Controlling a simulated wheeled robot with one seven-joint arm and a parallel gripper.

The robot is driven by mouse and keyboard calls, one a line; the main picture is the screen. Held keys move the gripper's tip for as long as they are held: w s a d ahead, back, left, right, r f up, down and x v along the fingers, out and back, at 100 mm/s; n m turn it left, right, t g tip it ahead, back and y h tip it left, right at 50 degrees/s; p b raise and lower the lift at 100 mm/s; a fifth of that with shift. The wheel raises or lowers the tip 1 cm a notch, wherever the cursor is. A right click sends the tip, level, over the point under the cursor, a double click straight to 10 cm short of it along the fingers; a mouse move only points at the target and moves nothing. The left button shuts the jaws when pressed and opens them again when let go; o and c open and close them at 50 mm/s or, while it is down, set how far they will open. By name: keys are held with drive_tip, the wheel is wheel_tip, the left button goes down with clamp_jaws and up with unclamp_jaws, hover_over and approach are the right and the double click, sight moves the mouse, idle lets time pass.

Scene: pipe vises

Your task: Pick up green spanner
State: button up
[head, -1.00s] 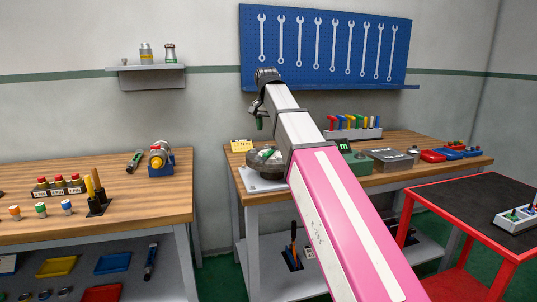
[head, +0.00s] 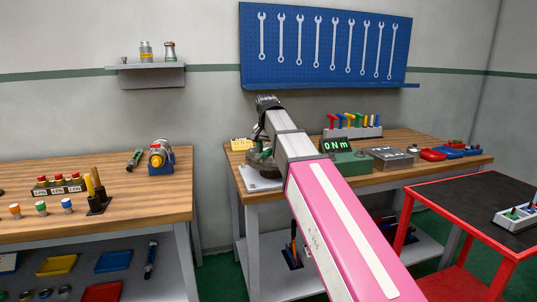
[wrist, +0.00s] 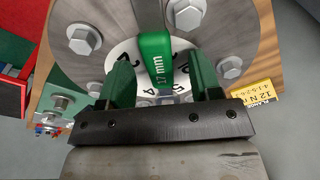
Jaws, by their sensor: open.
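The green spanner (wrist: 156,58) shows in the wrist view. It has a green part marked "17 mm" and a grey shaft running to the top edge. It lies over a round grey flange (wrist: 100,18) with several bolts and a white numbered ring. My gripper (wrist: 161,74) is open, with one green finger on each side of the spanner's green part. Small gaps appear beside it; I cannot tell whether either finger touches. In the head view my gripper is low over the flange (head: 258,160) on the middle bench, and I cannot make out the spanner there.
A yellow tag (wrist: 252,92) stands beside the flange. On the bench, a green box with a "0 Nm" display (head: 346,158), a grey box (head: 392,158) and a tool rack (head: 352,132) stand to the right. A blue pegboard (head: 325,75) hangs behind.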

sight(268, 150)
clamp_jaws()
drive_tip(key=shift+r, duration=0.1)
drive_tip(key=shift+r, duration=0.45)
drive_tip(key=r, duration=0.3)
drive_tip(key=shift+s+a+r, duration=0.25)
drive_tip(key=shift+s+r, duration=0.05)
drive_tip(key=shift+s, duration=0.05)
drive_tip(key=s+a+r, duration=0.6)
drive_tip(key=s, duration=0.2)
drive_tip(key=shift+s+a+r, duration=0.2)
drive_tip(key=shift+a, duration=0.2)
drive_tip(key=shift+w, duration=0.1)
